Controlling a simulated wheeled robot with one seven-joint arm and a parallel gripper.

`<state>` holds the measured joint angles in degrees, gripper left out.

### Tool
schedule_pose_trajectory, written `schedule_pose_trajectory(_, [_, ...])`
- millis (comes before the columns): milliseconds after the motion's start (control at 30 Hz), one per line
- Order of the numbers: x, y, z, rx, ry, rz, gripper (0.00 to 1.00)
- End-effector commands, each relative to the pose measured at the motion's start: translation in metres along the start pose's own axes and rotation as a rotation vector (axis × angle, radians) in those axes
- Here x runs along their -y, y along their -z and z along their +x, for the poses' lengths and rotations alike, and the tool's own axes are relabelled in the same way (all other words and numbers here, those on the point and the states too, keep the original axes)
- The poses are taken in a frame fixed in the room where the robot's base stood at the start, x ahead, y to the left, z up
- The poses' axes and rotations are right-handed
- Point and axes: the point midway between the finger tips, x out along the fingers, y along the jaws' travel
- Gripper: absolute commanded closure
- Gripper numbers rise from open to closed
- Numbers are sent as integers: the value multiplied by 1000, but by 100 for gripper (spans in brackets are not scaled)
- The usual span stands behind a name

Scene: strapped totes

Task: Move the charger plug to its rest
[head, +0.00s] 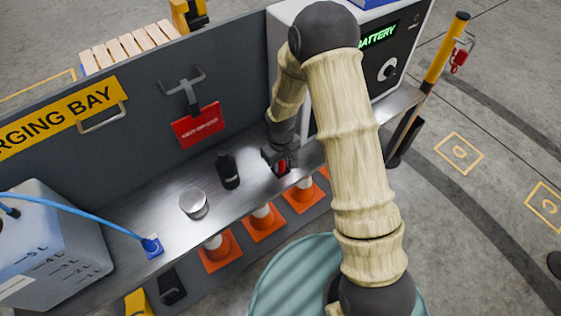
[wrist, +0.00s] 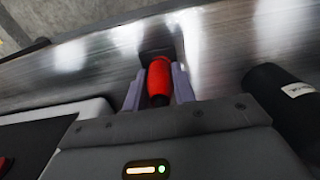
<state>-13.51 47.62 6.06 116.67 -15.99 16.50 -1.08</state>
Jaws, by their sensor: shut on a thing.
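My gripper (head: 281,160) is low over the metal shelf, in front of the battery cabinet. In the wrist view its two grey fingers (wrist: 157,88) are shut on a red, rounded thing with a dark end, which looks like the charger plug (wrist: 159,78). In the head view only a little red of the plug (head: 283,166) shows between the fingers. A dark patch or block (wrist: 157,53) lies just beyond the plug; I cannot tell whether it is the rest or whether the plug touches it. No cord on the plug is clearly visible.
A black bottle (head: 228,170) stands left of my gripper, with a round metal tin (head: 193,203) farther left. A blue connector (head: 152,246) on a blue cable lies near a grey container (head: 55,245). A wall hook (head: 183,88) hangs above a red sign (head: 196,125). Orange cones (head: 264,217) stand below.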

Motion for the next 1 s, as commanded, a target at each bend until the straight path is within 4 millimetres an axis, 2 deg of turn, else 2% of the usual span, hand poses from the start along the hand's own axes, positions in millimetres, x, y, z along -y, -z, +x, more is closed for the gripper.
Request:
schedule_pose_trajectory(300, [0, 0, 6, 0, 0, 0, 100])
schedule_pose_trajectory(333, [0, 0, 5, 0, 0, 0, 68])
schedule_pose_trajectory(433, [0, 0, 5, 0, 0, 0, 48])
schedule_pose_trajectory(767, [0, 0, 3, 0, 0, 0, 48])
schedule_pose_trajectory(867, [0, 0, -3, -1, 0, 0, 48])
schedule_pose_trajectory(1000, [0, 1, -23, -3, 0, 1, 48])
